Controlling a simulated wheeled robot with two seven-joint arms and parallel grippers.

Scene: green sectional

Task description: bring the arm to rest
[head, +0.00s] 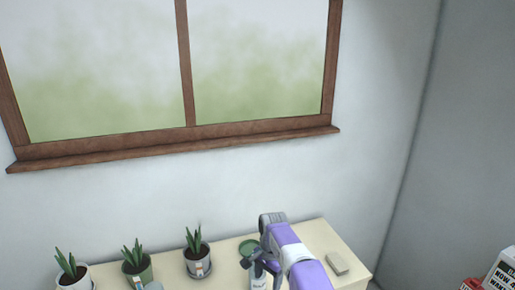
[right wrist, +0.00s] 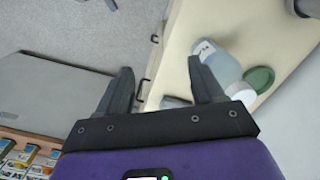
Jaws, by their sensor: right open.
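My right arm, purple and white, reaches over the pale cabinet top (head: 312,238) in the head view. Its dark right gripper (head: 258,265) is above the cabinet beside a labelled bottle (head: 258,283). In the right wrist view the right gripper (right wrist: 164,82) has its two fingers wide apart with nothing between them. The clear bluish bottle (right wrist: 222,66) lies beyond the right finger, partly hidden by it. Whether finger and bottle touch cannot be told. My left gripper is in neither view.
Three potted plants (head: 72,272) (head: 137,266) (head: 197,255) stand along the cabinet. A green round lid (head: 249,246) and a small grey block (head: 337,263) lie on it. A wooden-framed window (head: 190,135) is behind. Grey floor (right wrist: 85,40) shows beside the cabinet.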

